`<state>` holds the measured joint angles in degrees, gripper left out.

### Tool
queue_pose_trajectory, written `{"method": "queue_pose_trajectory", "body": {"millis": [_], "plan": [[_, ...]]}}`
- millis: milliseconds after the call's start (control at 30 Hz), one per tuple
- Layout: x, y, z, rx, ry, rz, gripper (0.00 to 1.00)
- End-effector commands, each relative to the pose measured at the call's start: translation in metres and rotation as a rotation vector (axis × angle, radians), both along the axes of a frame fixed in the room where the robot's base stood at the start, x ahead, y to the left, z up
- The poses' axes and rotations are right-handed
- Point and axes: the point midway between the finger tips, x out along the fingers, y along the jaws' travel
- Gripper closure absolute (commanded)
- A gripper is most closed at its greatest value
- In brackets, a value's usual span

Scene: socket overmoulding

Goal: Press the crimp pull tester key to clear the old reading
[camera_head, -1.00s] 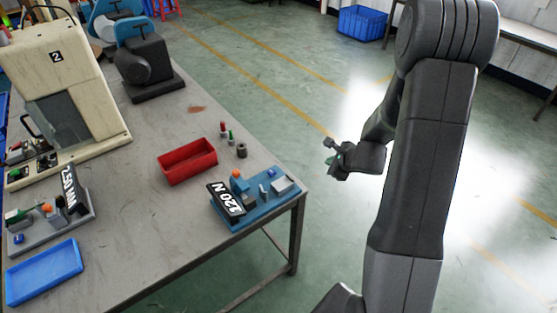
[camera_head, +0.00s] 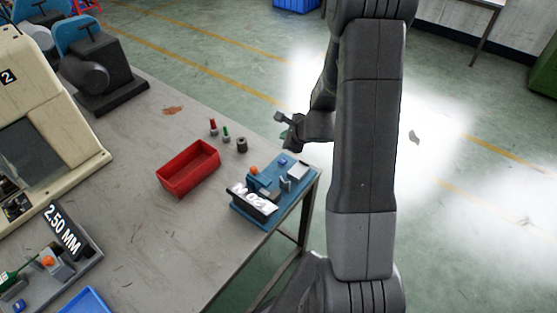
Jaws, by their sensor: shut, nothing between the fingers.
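The crimp pull tester is a blue-based device (camera_head: 240,212) at the right corner of the table. It carries an orange knob, a small blue key (camera_head: 283,160), grey metal parts and a tilted display plate (camera_head: 252,200) whose white characters are hard to read now. My gripper (camera_head: 283,124) is shut and empty. In the picture it appears just above the tester's far edge, beyond the blue key and apart from it. Its exact height over the table cannot be told.
A device marked 2.50 MM (camera_head: 66,232) and a blue tray (camera_head: 84,301) are at the lower left. A cream machine (camera_head: 62,125) stands far left.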

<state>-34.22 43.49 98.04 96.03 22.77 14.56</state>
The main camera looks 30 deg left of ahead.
Motion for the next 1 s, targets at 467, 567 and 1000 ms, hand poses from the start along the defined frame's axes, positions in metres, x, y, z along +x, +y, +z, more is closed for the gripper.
{"method": "queue_pose_trajectory", "body": {"millis": [467,567,1000], "plan": [[0.0,0.0,-0.015,0.0,0.0,0.0,1.0],[0.0,0.0,-0.026,0.0,0.001,0.001,1.0],[0.0,0.0,-0.083,0.0,-0.001,0.001,1.0]]}}
